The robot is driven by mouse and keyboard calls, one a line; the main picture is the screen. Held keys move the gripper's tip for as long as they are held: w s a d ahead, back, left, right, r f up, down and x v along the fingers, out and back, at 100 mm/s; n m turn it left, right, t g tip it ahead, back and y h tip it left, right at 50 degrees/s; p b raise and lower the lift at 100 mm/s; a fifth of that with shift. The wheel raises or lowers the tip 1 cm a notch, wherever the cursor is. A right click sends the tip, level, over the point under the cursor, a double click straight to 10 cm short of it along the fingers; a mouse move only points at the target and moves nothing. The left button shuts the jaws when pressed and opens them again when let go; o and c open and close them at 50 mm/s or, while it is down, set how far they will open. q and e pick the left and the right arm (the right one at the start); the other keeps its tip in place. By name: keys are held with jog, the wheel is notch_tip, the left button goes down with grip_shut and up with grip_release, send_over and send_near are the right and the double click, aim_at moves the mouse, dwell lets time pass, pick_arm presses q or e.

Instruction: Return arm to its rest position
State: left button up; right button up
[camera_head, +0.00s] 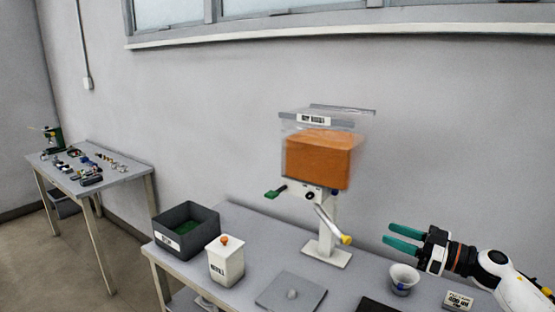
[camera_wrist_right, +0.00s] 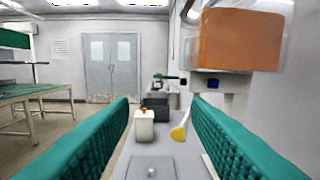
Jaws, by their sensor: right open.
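My right gripper (camera_head: 402,239) is at the right of the head view, with its green fingers spread and nothing between them. It hangs above the table, to the right of the dispenser and apart from it. The green fingers also show on both sides of the right wrist view (camera_wrist_right: 160,135). The dispenser (camera_head: 318,160) has a clear hopper with orange contents, on a white stand. Its lever with a yellow knob (camera_head: 345,239) points down to the right. My left gripper is in neither view.
A white canister with an orange knob (camera_head: 226,262), a dark bin (camera_head: 186,231) and a grey plate (camera_head: 291,294) are on the table. A side table (camera_head: 88,165) holds small parts.

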jog(key=s+a+f+m+t+h, duration=0.1)
jog(key=a+f+m+t+h, duration=0.4)
jog(key=a+f+t, duration=0.15)
jog(key=s+f+m+g+h, duration=0.1)
jog(key=s+f+m+h, duration=0.4)
jog(key=s+f+h, duration=0.3)
jog(key=s+f+g+h, duration=0.1)
jog(key=s+f+g, duration=0.3)
jog(key=s, duration=0.6)
jog(key=s+f+n+g, duration=0.1)
jog(key=s+f+g, duration=0.4)
jog(key=s, duration=0.4)
jog(key=s+f+g+h, duration=0.1)
jog(key=s+f+g, duration=0.3)
jog(key=s, duration=0.6)
notch_tip(320, 180, down, 25)
jog(key=g, duration=0.1)
jog(key=s+d+f+g, duration=0.1)
jog(key=s+d+f, duration=0.1)
jog(key=s+f, duration=1.4)
jog(key=shift+s+d+f, duration=0.2)
jog(key=shift+s+f, duration=0.2)
jog(key=shift+s, duration=0.1)
